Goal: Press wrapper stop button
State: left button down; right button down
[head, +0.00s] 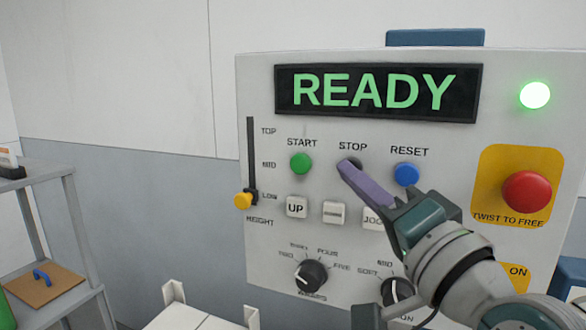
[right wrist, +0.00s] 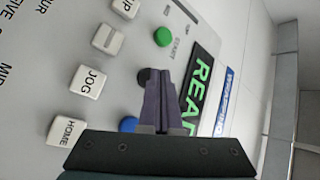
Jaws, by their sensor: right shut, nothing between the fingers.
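The wrapper's control panel (head: 262,100) faces me, with a lit display (head: 377,92) reading READY. The dark stop button (head: 353,161) sits under the STOP label, between the green start button (head: 301,163) and the blue reset button (head: 406,174). My right gripper (head: 346,169) is shut and empty, its purple fingertips at the stop button and hiding part of it. In the right wrist view the dark button (right wrist: 144,75) shows just beside the fingertips (right wrist: 158,88). I cannot tell whether they touch it. My left gripper is not in view.
A red emergency button (head: 527,192) on a yellow plate is at the right, near a lit green lamp (head: 535,95). A yellow height slider (head: 243,200), white keys (head: 297,207) and a black dial (head: 311,276) surround the buttons. A grey shelf (head: 62,170) stands at the left.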

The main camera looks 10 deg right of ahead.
jog(key=shift+w+d, duration=0.3)
jog(key=shift+w, duration=0.1)
dwell(0.3)
jog(key=shift+s+a+p, duration=0.35)
jog(key=shift+s+a, duration=0.2)
jog(key=shift+s, duration=0.25)
jog(key=s+a+p, duration=0.1)
jog(key=s, duration=0.1)
jog(key=s+a+p, duration=0.1)
jog(key=s, duration=0.1)
jog(key=shift+a, duration=0.4)
dwell(0.6)
